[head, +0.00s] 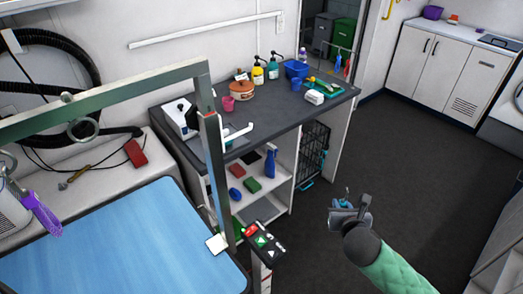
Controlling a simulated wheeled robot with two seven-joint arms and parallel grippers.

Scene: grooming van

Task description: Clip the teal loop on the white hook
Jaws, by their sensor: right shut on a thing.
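The white hook (237,132) sticks out to the right from the upright metal post of the grooming frame, above the blue table's right edge. My right gripper (349,204) is out over the dark floor, to the right of the hook and lower in the picture, well apart from it. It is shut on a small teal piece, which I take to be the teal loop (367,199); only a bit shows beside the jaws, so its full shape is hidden. My left gripper is not in view.
The metal frame (130,92) with a hanging ring stands over the blue table (110,245). Behind the hook is a dark counter (280,125) with bottles, a pot and cups, with shelves below. A button panel (262,240) stands at the post's foot. The floor (420,150) right of the counter is clear.

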